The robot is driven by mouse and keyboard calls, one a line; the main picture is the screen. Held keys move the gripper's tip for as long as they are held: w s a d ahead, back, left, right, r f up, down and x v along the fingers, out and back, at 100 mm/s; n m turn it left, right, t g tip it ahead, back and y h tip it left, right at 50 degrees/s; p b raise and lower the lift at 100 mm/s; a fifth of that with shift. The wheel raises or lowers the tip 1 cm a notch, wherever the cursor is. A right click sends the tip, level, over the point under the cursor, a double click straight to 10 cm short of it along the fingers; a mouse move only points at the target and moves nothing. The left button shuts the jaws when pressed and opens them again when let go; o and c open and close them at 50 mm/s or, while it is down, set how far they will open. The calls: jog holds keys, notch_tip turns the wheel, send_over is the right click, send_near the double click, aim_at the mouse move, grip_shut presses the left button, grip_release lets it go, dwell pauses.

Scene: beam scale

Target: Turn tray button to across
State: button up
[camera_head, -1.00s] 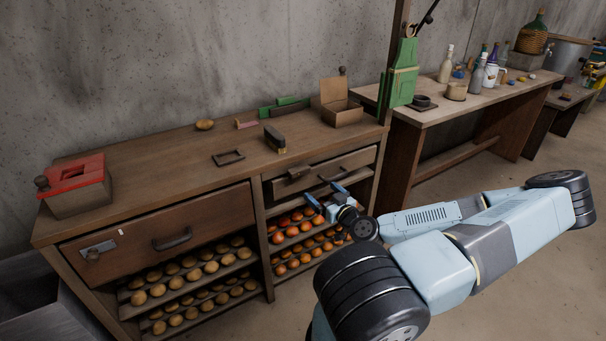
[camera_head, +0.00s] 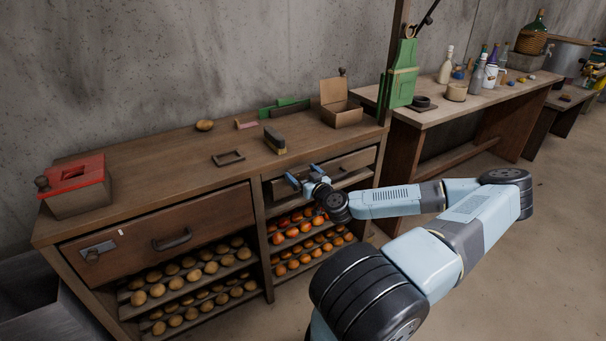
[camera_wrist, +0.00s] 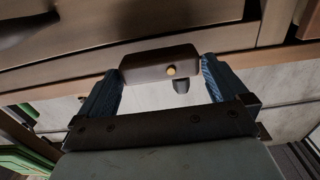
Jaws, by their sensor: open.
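The tray button shows in the wrist view as a dark, rounded block (camera_wrist: 150,63) with a brass pin in its face and a small dark peg by its edge. Its long side runs roughly along the front's board edges. My gripper (camera_wrist: 163,68) is open, with one blue finger at each end of the block; I cannot tell whether they touch it. In the head view my gripper (camera_head: 303,175) is at the upper left of the right-hand tray front (camera_head: 345,165) and hides most of the button.
Shelves of orange fruit (camera_head: 305,240) lie below my gripper. The left drawer (camera_head: 160,225) has a handle and a metal latch plate. A dark block (camera_head: 275,140), an empty frame (camera_head: 228,158) and an open box (camera_head: 341,108) sit on the bench top.

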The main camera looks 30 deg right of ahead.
jog(key=shift+w, duration=0.4)
